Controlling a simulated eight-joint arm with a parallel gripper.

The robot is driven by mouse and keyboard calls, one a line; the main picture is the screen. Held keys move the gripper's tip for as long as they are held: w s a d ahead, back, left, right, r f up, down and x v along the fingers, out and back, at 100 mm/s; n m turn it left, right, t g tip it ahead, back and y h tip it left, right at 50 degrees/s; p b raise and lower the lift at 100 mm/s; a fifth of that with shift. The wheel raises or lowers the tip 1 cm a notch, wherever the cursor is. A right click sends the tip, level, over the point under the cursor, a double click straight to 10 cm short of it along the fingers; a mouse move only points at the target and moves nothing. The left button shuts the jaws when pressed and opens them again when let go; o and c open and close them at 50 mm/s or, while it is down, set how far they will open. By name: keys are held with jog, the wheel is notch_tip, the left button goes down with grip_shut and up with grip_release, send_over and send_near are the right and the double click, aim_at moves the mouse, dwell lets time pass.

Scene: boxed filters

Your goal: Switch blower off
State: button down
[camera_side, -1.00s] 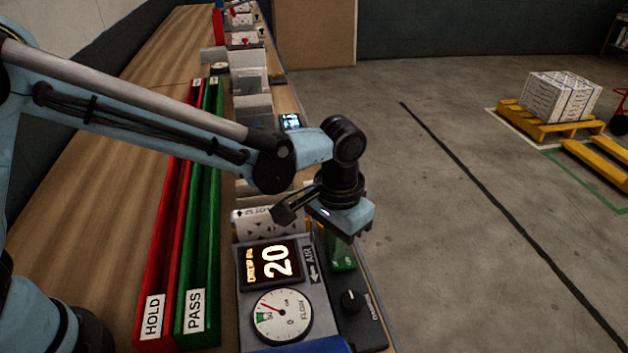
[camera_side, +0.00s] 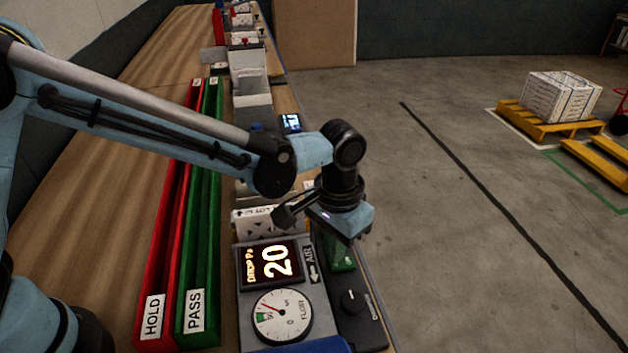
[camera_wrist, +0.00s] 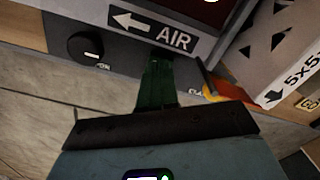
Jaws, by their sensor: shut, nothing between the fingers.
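The black blower knob (camera_side: 352,300) sits on the dark panel right of the test unit. It has a white pointer mark, and in the wrist view the knob (camera_wrist: 86,47) has a partly readable label, "ON", beside it. My gripper (camera_side: 343,262) points down beyond the knob, beside the AIR arrow label (camera_side: 312,263), with its green fingers together and empty. In the wrist view my gripper (camera_wrist: 160,58) ends near the AIR label (camera_wrist: 152,32), apart from the knob. The display (camera_side: 270,263) reads 20. The FLOW gauge (camera_side: 283,325) has a red needle pointing up-left.
A white printed filter box (camera_side: 258,221) stands behind the display, close to my gripper. Red HOLD (camera_side: 152,300) and green PASS (camera_side: 197,290) channels run along the bench to the left. The bench drops to open floor at the right.

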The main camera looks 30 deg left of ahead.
jog(key=shift+f, duration=0.5)
dwell(0.3)
jog(key=shift+r, duration=3.5)
jog(key=a+r+n+t+h, duration=0.1)
jog(key=a+r+t, duration=0.35)
jog(key=a, duration=0.75)
jog(key=s+a+n+t+y, duration=0.1)
jog(key=s+a+n+t, duration=0.1)
jog(key=s+a, duration=0.6)
jog(key=a, duration=0.4)
jog(key=shift+s+f+t, duration=0.25)
jog(key=shift+f+t, duration=0.05)
jog(key=shift+t, duration=0.05)
